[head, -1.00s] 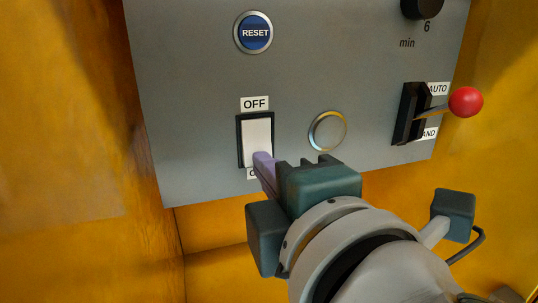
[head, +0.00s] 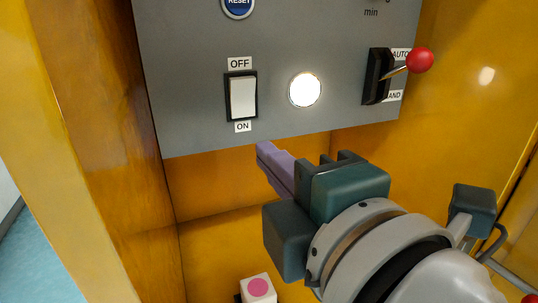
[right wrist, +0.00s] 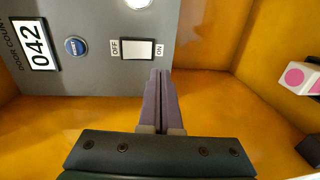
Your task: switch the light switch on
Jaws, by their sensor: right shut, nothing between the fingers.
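The light switch (head: 242,97) is a white rocker in a black frame on the grey panel, with OFF above it and ON below. It also shows in the right wrist view (right wrist: 137,49). The round lamp (head: 305,90) to its right glows bright white. My right gripper (head: 262,149) is shut and empty, its purple fingers below the panel's lower edge and apart from the switch. In the right wrist view the shut fingers (right wrist: 158,75) point toward the panel, just beside the ON label. My left gripper is not in view.
The grey panel (head: 190,120) also holds a blue RESET button (head: 238,5) and a lever with a red ball (head: 420,60) at the right. A white block with a pink dot (head: 257,288) is low down. Yellow walls enclose the space.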

